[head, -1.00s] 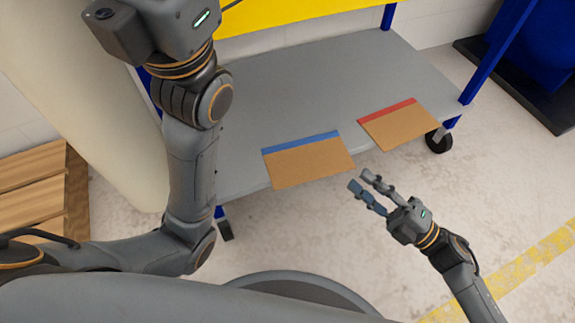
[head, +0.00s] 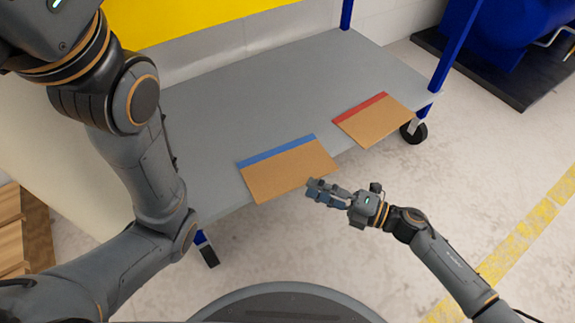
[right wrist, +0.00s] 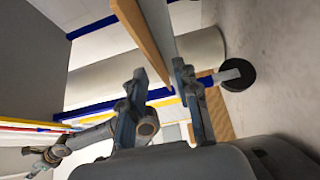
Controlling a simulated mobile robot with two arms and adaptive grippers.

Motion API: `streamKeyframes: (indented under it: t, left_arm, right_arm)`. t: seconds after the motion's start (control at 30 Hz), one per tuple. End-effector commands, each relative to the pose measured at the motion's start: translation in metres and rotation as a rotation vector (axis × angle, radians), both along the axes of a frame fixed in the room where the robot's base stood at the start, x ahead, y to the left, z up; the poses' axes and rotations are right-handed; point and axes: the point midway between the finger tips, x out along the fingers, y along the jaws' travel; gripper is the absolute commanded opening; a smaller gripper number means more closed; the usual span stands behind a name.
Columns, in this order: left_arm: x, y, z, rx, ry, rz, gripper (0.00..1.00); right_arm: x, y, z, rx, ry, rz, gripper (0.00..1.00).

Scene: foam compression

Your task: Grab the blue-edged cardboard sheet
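The blue-edged cardboard sheet (head: 290,172) lies on the grey cart shelf, its near side overhanging the front edge. A blue strip runs along its far side. My right gripper (head: 316,190) is at the sheet's near right corner. In the right wrist view a brown sheet edge (right wrist: 143,42) reaches between the spread fingers of my right gripper (right wrist: 163,100), with gaps showing, so it is open. My left gripper is outside the head view. It appears small in the right wrist view (right wrist: 30,162), with its fingers seemingly apart.
A red-edged cardboard sheet (head: 374,121) lies to the right on the same shelf (head: 230,110). The cart has blue posts (head: 455,50) and a black caster (head: 414,132). Wooden slats (head: 12,225) stand at left. Floor in front of the cart is open.

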Motion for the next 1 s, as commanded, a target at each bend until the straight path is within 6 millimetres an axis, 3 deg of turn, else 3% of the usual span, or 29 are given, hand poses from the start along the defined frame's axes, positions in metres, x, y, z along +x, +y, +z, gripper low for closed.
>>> streamKeyframes:
  t: [0.3,0.57,0.73,1.0]
  left_arm:
    - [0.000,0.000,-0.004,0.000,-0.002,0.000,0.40]
    - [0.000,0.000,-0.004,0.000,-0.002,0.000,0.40]
    - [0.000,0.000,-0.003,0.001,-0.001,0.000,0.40]
    - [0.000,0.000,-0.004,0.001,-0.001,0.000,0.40]
  right_arm:
    - [0.015,0.041,0.004,0.003,0.000,0.000,0.31]
    - [0.017,0.045,0.004,0.001,0.001,-0.001,0.31]
    - [0.017,0.045,0.005,0.001,0.001,0.000,0.00]
    - [0.017,0.045,0.005,0.001,0.001,0.000,0.00]
